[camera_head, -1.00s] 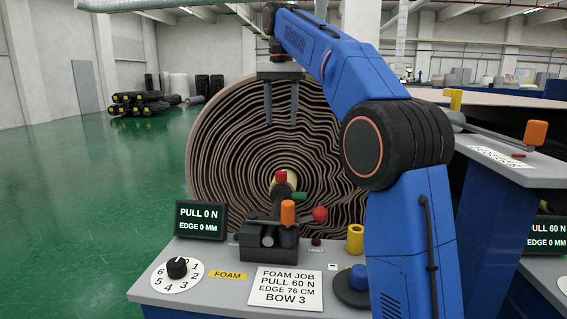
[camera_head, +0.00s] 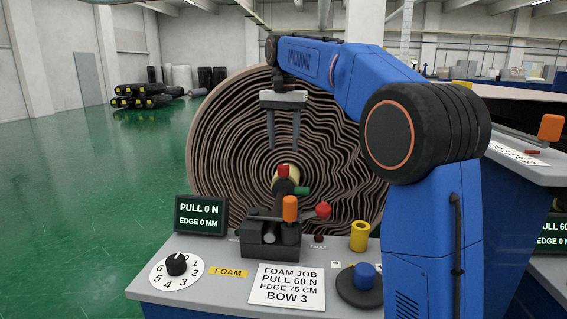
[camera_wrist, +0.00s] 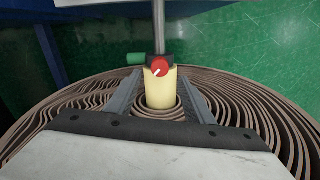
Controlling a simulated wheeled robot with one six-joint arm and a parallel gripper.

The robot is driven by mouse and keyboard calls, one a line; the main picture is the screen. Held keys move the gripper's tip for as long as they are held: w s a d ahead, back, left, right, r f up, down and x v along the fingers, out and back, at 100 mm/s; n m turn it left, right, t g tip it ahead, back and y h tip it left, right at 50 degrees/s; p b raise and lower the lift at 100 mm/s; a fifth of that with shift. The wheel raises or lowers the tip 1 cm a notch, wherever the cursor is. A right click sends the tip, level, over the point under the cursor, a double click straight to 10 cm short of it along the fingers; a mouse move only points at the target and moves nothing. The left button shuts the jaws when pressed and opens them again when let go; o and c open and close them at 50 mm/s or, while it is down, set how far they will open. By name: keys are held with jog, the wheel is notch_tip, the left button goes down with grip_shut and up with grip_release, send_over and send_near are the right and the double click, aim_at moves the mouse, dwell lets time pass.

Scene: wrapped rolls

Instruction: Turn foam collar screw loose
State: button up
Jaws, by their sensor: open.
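The foam collar is a dark ring on the pale yellow core at the middle of the big brown foam roll (camera_head: 235,125). Its screw has a red knob (camera_head: 283,170) on top, and a green grip (camera_head: 302,190) sticks out beside it. In the wrist view the red knob (camera_wrist: 160,67) shows a white mark, with the green grip (camera_wrist: 136,59) at its left and the yellow core (camera_wrist: 160,90) below. My gripper (camera_head: 284,147) is open and empty, fingers pointing down, just above the red knob in the head view. In the wrist view its fingers flank the core.
A grey console (camera_head: 215,250) stands in front with a numbered dial (camera_head: 177,265), an orange-handled lever (camera_head: 290,208), a red ball knob (camera_head: 323,210), a yellow cup (camera_head: 360,236) and a blue button (camera_head: 364,275). A screen (camera_head: 201,216) reads pull 0 N.

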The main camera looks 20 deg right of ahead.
aim_at(284, 165)
notch_tip(284, 165, down, 7)
jog(key=shift+r, duration=0.1)
dwell(0.3)
jog(key=c, duration=1)
jog(key=shift+c, duration=0.2)
